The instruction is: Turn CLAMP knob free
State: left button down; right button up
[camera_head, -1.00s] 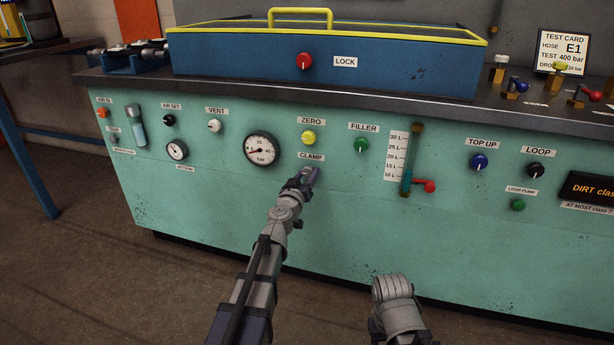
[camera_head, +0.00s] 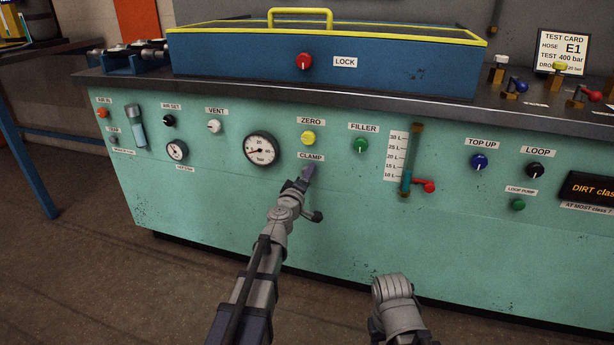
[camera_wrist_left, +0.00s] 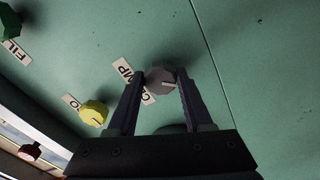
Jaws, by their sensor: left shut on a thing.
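The CLAMP knob is a grey faceted knob (camera_wrist_left: 160,80) on the green panel, beside its CLAMP label (camera_head: 311,156). In the head view my gripper hides the knob. My left gripper (camera_head: 309,172) reaches the panel just below that label. In the left wrist view its two dark fingers (camera_wrist_left: 159,84) stand on either side of the knob and are shut on it. The white mark on the knob shows near the right finger. My right arm shows at the bottom of the head view, but its gripper fingers cannot be made out.
The yellow ZERO knob (camera_head: 308,138) sits just above the CLAMP label. The green FILLER knob (camera_head: 360,145) is to the right and a pressure gauge (camera_head: 262,150) to the left. A red LOCK knob (camera_head: 304,61) is on the blue box above.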

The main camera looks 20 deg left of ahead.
pick_arm(q)
jog(key=shift+n, duration=3.9)
jog(key=shift+c, duration=1.5)
grip_release()
jog(key=shift+s, duration=0.15)
jog(key=s, duration=0.7)
jog(key=shift+s+a, duration=0.15)
jog(key=shift+s, duration=0.15)
